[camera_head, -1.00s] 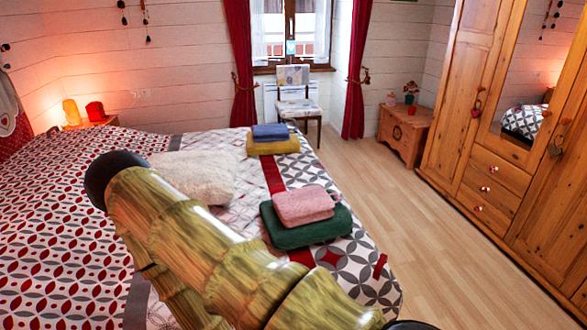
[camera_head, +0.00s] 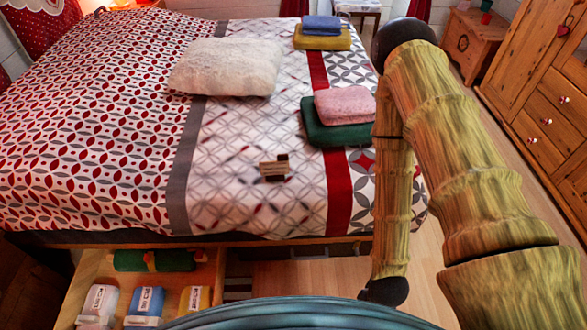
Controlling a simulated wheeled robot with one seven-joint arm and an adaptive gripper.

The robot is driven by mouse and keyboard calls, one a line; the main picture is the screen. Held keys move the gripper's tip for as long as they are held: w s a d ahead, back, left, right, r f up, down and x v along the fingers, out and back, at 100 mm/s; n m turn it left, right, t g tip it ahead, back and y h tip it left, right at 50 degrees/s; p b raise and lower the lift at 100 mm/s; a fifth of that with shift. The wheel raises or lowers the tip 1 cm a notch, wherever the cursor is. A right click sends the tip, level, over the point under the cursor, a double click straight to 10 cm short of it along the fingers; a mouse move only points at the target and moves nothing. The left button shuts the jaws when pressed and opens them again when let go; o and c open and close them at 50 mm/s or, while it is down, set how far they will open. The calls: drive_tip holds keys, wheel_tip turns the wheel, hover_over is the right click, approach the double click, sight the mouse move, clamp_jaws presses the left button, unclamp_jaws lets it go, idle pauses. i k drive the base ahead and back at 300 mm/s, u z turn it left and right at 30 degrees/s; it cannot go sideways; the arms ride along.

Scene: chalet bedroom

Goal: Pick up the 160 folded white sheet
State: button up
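An open drawer (camera_head: 82,270) under the bed shows at the lower left. A folded white sheet (camera_head: 99,302) with a printed label lies in its left part; the label is too small to read with certainty. A folded blue one (camera_head: 147,303) and a folded yellow one (camera_head: 195,299), each labelled, lie to its right. My arm reaches up at the right and bends down again to a dark end beside the bed's near right corner, well right of the drawer. No gripper fingers are visible.
A rolled green item (camera_head: 155,260) lies at the drawer's back. The bed (camera_head: 90,130) carries a fluffy cushion (camera_head: 226,67), pink (camera_head: 345,104) and green (camera_head: 325,130) towels, blue and yellow towels (camera_head: 322,42), and a small object (camera_head: 275,168). A wardrobe (camera_head: 545,95) stands right.

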sight(98, 313)
drive_tip(key=k, duration=0.5)
drive_tip(key=u, duration=1.3)
drive_tip(key=i, duration=0.4)
drive_tip(key=u, duration=0.15)
